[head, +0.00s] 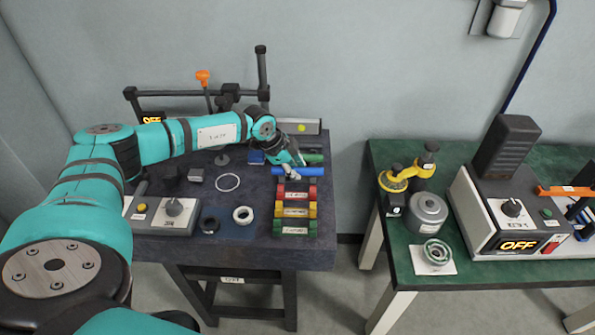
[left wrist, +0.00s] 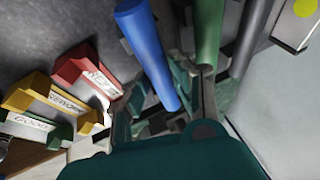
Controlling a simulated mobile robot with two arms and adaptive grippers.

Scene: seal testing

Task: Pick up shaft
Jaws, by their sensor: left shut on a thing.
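A blue shaft (head: 309,172) lies across the right part of the dark table, just behind the red bin. My left gripper (head: 290,173) reaches down onto it from the left and is shut on it. In the left wrist view the blue shaft (left wrist: 147,45) runs between the fingers of my left gripper (left wrist: 168,95). A green shaft (head: 313,158) lies just behind the blue one; in the left wrist view the green shaft (left wrist: 208,30) stands close beside the right finger. Whether the blue shaft is clear of its support cannot be told. My right gripper is not in view.
Red (head: 308,193), yellow (head: 308,210) and green (head: 305,228) labelled bins stand in front of the shaft. A control box (head: 150,213) and rings lie to the left. A second table (head: 400,268) with a machine stands at right, across a gap.

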